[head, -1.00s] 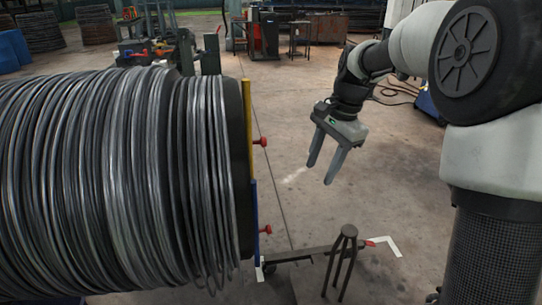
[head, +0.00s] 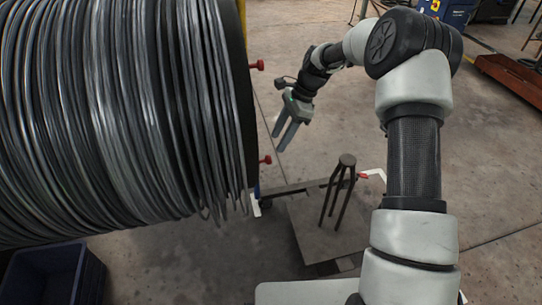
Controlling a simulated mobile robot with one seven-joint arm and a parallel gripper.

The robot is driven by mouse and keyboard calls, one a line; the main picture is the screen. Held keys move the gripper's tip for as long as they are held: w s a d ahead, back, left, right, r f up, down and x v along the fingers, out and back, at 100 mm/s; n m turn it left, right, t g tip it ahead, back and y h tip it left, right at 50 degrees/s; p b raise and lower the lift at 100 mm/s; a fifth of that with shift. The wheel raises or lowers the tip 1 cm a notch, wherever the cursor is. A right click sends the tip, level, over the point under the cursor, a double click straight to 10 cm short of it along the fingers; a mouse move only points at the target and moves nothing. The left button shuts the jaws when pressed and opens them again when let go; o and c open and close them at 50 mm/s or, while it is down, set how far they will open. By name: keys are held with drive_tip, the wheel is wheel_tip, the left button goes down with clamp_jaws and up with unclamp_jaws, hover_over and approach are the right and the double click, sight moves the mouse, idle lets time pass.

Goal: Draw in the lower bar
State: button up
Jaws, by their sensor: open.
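The lower bar's red knob (head: 266,160) sticks out to the right from the end of the wire-wound drum (head: 110,120). An upper red knob (head: 257,65) stands above, with part of a yellow bar (head: 242,14) at the drum's edge. My gripper (head: 279,140) is open and empty, its fingers pointing down-left. In the picture its tips lie just above and right of the lower knob, apart from it.
A dark stool-like stand (head: 340,190) with thin legs stands on a floor plate (head: 320,235) below my gripper. A dark blue crate (head: 50,275) is at the lower left. A rust-red flat platform (head: 515,78) lies at the upper right. Floor right of the drum is mostly clear.

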drive_tip(key=x, duration=0.7)
drive_tip(key=shift+f+b, duration=0.35)
drive_tip(key=shift+f, duration=0.1)
drive_tip(key=shift+a, duration=0.1)
drive_tip(key=shift+c, duration=0.4)
drive_tip(key=shift+r, duration=0.1)
clamp_jaws()
